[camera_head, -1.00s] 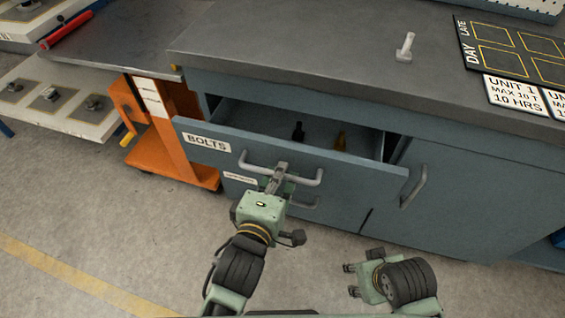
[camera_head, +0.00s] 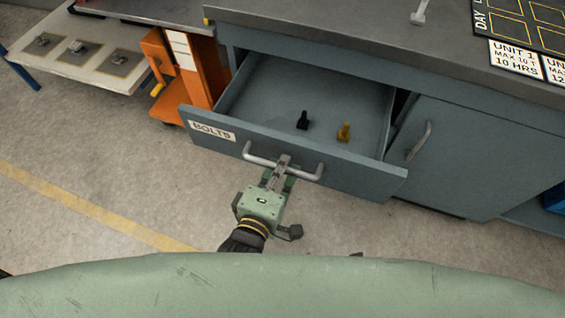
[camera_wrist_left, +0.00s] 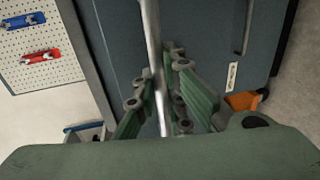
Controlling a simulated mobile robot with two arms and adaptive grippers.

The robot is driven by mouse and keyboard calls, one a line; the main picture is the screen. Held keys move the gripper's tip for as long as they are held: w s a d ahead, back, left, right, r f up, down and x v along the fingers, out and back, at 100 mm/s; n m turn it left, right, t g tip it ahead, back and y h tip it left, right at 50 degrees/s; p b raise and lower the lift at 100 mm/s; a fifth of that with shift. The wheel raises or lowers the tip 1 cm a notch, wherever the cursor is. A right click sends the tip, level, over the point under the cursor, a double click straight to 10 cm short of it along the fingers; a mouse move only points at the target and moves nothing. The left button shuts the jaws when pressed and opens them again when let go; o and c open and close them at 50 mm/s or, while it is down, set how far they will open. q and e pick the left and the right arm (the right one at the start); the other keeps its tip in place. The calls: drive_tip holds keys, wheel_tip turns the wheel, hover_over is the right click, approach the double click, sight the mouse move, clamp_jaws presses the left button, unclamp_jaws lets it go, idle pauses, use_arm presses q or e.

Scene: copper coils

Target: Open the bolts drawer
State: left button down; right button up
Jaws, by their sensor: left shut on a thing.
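The bolts drawer (camera_head: 345,165), labelled BOLTS on its blue-grey front, stands pulled well out of the workbench. A black bolt (camera_head: 303,121) and a yellow bolt (camera_head: 344,132) stand on its floor. My left gripper (camera_head: 281,168) is shut on the drawer's grey bar handle (camera_head: 305,175), near its middle. In the left wrist view the handle (camera_wrist_left: 152,50) passes between the green fingers (camera_wrist_left: 160,98). My right gripper does not show clearly; only a small dark bit appears above the green body edge at the bottom.
The workbench top (camera_head: 330,38) carries a grey upright part (camera_head: 419,12) and a DAY board (camera_head: 525,25). A cabinet door handle (camera_head: 418,142) is right of the drawer. An orange cart (camera_head: 199,85) and a low table (camera_head: 85,65) stand left. The floor in front is clear.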

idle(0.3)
use_arm(q)
drive_tip(key=c, duration=1.8)
unclamp_jaws()
drive_tip(key=shift+s, duration=0.1)
drive_tip(key=v, duration=1.1)
drive_tip(key=shift+s, duration=0.4)
drive_tip(key=shift+a, duration=0.15)
